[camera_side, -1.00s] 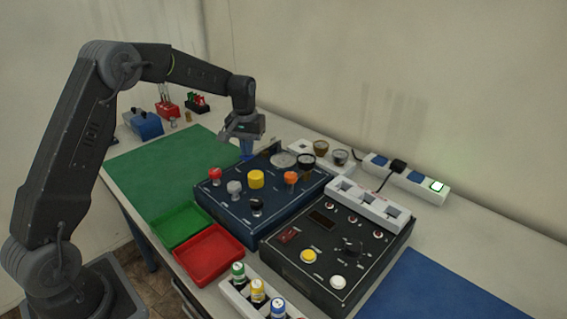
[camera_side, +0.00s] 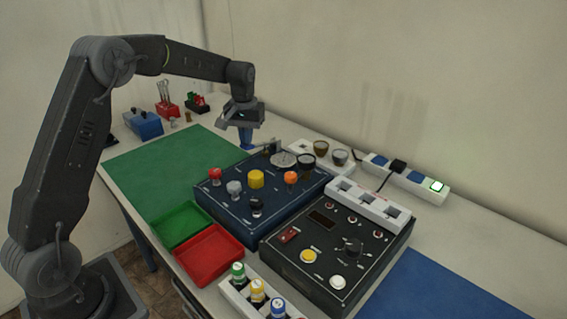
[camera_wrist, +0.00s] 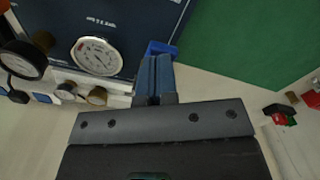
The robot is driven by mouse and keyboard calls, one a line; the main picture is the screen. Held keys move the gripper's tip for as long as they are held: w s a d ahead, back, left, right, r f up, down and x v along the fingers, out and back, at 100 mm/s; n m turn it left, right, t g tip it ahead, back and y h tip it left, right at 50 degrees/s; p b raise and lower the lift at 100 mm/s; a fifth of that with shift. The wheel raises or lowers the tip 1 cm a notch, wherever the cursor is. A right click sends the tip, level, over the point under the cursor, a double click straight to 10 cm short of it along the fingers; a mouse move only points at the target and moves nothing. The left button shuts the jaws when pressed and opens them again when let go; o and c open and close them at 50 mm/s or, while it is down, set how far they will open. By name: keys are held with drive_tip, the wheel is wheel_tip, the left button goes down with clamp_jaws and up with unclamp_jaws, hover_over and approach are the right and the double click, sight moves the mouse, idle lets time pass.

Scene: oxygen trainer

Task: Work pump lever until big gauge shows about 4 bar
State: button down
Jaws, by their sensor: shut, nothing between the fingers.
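The blue trainer panel (camera_side: 225,195) carries the big round white gauge (camera_side: 283,159) near its back edge. The gauge face also shows in the wrist view (camera_wrist: 97,56), but its needle reading is too small to tell. A thin pale piece that looks like the pump lever (camera_side: 267,146) stands at the panel's back edge, just left of the gauge. My gripper (camera_side: 246,146), with blue fingers, is shut and empty, pointing down near the panel's back left corner. In the wrist view the fingers (camera_wrist: 158,62) are together beside the panel edge. I cannot tell whether they touch the lever.
Several coloured knobs, including a yellow one (camera_side: 256,179), stand up from the panel. A black control box (camera_side: 335,260) sits to the right. The green mat (camera_side: 165,175) at left is clear.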

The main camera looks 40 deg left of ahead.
sight(247, 148)
drive_tip(key=shift+f, duration=0.15)
idle(0.3)
drive_tip(key=shift+f, duration=1.85)
drive_tip(key=shift+r, duration=2)
